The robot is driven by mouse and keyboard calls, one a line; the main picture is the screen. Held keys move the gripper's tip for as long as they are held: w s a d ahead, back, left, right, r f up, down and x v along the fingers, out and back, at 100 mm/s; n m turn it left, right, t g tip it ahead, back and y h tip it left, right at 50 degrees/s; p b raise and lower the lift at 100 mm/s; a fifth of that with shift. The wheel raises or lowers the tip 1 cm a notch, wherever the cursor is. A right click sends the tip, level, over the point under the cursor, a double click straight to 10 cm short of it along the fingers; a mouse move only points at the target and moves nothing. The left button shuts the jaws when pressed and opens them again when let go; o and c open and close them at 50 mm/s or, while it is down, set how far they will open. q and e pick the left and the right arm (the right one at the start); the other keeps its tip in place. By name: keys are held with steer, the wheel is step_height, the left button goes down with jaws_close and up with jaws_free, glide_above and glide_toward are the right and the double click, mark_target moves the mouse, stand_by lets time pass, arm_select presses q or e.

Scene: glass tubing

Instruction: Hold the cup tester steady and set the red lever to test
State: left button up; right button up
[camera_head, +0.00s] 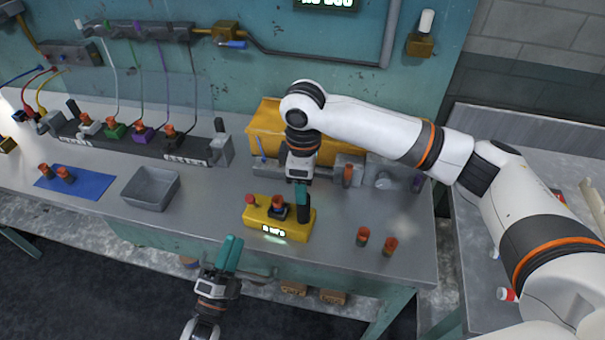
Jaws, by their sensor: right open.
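The cup tester is a yellow box (262,221) with a lit display on its front, standing on the bench near the front edge. A red knob (250,199), possibly the red lever, sits at its left end. An orange-brown cup (279,201) sits in a dark socket on its top. My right gripper (303,211) points down at the tester's right end, open; its fingers hide part of that end, and contact is unclear. My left gripper (232,248) is near the bench's front edge, below and left of the tester. Its teal-padded fingers look close together, with nothing visible between them.
A grey bin (151,188) and a blue mat (72,184) with orange cups lie to the left. Two orange cups (376,241) stand right of the tester. A yellow case (266,127) and a rack of coloured connectors (140,140) are behind. Bare bench lies between bin and tester.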

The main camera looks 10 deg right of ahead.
mark_target(303, 210)
step_height(303, 210, down, 10)
stand_by(0.4)
jaws_close()
arm_select(q)
steer(key=c, duration=0.5)
steer(key=shift+w+r, duration=0.1)
jaws_close()
steer(key=w+a+r+m+g, duration=0.1)
steer(key=a+r+m+g, duration=0.2)
steer(key=m, duration=1.2)
steer(key=w+a+r+m+g, duration=0.2)
steer(key=a+r+m+g, duration=0.2)
steer(key=m, duration=1.1)
steer(key=a+g, duration=0.3)
steer(key=g, duration=0.3)
steer(key=shift+w+a+r+g, duration=0.25)
steer(key=shift+w+r+g, duration=0.05)
steer(key=shift+g, duration=0.1)
